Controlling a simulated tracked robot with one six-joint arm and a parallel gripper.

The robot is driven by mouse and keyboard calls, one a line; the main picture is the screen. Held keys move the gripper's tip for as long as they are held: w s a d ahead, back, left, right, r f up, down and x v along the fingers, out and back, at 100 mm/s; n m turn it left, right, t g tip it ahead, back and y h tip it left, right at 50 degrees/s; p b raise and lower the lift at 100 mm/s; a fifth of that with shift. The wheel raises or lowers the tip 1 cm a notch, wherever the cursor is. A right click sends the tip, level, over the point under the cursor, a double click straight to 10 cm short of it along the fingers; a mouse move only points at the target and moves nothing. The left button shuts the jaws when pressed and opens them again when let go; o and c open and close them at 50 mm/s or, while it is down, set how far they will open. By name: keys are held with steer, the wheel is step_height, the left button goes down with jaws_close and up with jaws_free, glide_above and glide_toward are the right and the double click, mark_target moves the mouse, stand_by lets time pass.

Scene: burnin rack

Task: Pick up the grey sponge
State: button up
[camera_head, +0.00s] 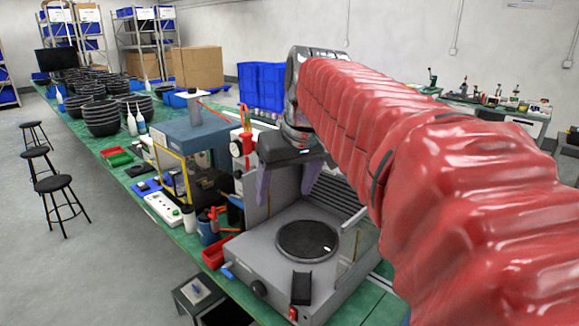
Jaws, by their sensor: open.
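No sponge can be made out for certain. A small dark grey block (301,288) stands at the front of the grey machine (270,268), near its round dark plate (307,240); I cannot tell whether it is the sponge. My gripper (287,188) hangs above the back of this machine, its two purplish fingers apart and pointing down. Nothing shows between them. The block is below and in front of my gripper, clear of it. My red-sleeved arm hides the right part of the bench.
A blue-topped device with a yellow frame (172,160), a white power strip (163,208) and a red tray (215,252) crowd the green bench left of the machine. Blue crates (262,86) stand behind. Stools (62,184) stand on the open floor at left.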

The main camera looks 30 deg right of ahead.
steer(key=w+d+r, duration=0.3)
steer(key=d, duration=0.5)
steer(key=w+d+r, duration=0.3)
steer(key=d, duration=0.5)
steer(key=s+d, duration=0.1)
steer(key=d, duration=1.5)
steer(key=shift+s+d+r, duration=0.15)
steer(key=shift+s+d, duration=0.05)
steer(key=shift+s, duration=0.2)
steer(key=shift+x, duration=4.35)
steer(key=shift+x, duration=2.6)
steer(key=shift+s, duration=0.2)
